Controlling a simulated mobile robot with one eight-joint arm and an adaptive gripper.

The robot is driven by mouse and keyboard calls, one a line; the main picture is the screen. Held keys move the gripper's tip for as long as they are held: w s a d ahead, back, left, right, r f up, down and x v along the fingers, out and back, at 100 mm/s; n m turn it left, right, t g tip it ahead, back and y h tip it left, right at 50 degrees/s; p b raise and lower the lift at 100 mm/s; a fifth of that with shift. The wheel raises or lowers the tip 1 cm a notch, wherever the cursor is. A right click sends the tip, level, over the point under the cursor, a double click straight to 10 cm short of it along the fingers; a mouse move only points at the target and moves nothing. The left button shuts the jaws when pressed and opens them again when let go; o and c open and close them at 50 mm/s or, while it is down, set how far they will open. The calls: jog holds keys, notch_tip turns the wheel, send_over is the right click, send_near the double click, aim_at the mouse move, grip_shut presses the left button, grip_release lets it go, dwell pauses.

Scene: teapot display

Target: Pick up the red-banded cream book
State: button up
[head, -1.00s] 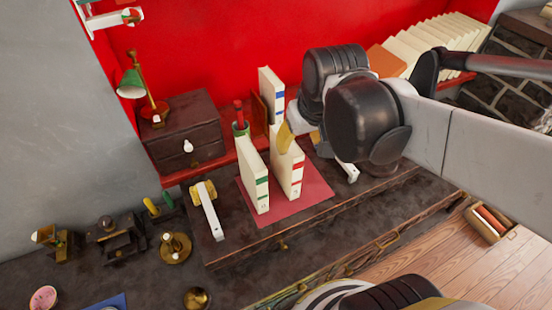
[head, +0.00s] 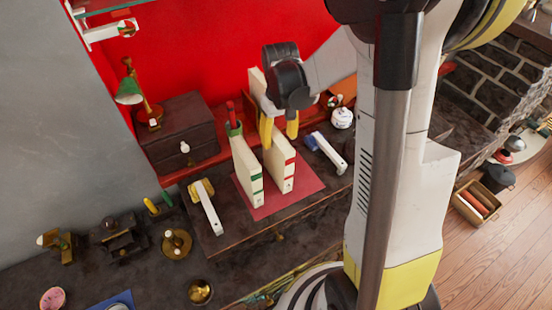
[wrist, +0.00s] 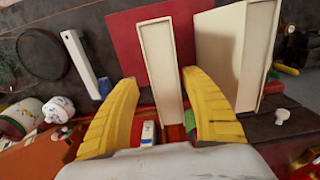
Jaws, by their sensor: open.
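The red-banded cream book (head: 280,172) stands upright on a red mat (head: 305,178) on the dark bench. A similar green-banded book (head: 247,172) stands just left of it. My gripper (head: 279,138) is open, with yellow fingers spread to either side of the red-banded book's upper part. In the wrist view, the red-banded book (wrist: 160,60) rises between my two fingers (wrist: 160,85), with visible space on both sides. Its band is hidden there. The green-banded book (wrist: 232,50) stands right of the right finger in that view, close to it.
A white-handled tool (head: 329,152) lies right of the mat, and another (head: 208,208) left. A dark drawer box (head: 180,135) stands at left.

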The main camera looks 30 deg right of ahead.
aim_at(278, 159)
jog(key=f, duration=0.1)
jog(key=f+b, duration=0.1)
jog(key=f, duration=0.2)
jog(key=shift+s+a+f, duration=0.25)
jog(key=shift+s+a, duration=0.05)
jog(key=shift+a, duration=0.1)
jog(key=shift+f+b, duration=0.35)
jog(key=shift+f, duration=0.15)
grip_shut()
